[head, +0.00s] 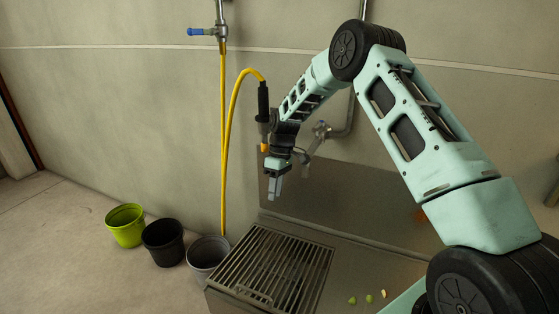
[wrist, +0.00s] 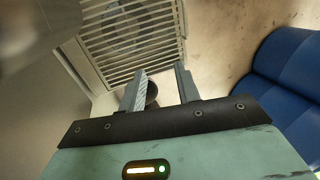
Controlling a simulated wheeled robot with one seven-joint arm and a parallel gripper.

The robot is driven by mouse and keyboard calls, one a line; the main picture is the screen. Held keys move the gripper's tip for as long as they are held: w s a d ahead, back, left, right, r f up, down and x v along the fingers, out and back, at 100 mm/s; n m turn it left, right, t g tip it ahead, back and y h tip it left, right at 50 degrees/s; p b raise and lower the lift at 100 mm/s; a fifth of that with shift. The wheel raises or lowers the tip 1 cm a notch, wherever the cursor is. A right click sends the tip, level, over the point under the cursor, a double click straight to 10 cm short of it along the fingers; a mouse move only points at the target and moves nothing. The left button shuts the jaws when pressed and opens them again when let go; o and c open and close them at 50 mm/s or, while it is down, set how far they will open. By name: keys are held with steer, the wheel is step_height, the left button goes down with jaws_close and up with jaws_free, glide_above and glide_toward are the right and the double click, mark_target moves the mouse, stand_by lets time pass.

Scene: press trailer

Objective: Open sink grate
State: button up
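The sink grate (head: 274,268), a dark grid of parallel metal bars, lies flat in the left part of the steel sink counter (head: 345,270) in the head view. A small loop like a handle shows near its front edge. My gripper (head: 275,190) points down in the air above and behind the grate, in front of the steel backsplash, and touches nothing visible. In the wrist view my gripper (wrist: 162,88) has its two fingers apart with nothing held between them.
A yellow hose (head: 223,140) hangs behind my arm near a wall tap (head: 320,130). Green (head: 125,225), black (head: 163,242) and grey (head: 207,256) buckets stand left of the sink. Small scraps (head: 368,298) lie on the counter. The wrist view shows a slatted panel (wrist: 130,40) and a blue object (wrist: 285,75).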

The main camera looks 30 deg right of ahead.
steer(key=p+v, duration=0.1)
steer(key=v, duration=0.9)
steer(key=shift+r, duration=0.15)
steer(key=shift+d, duration=0.1)
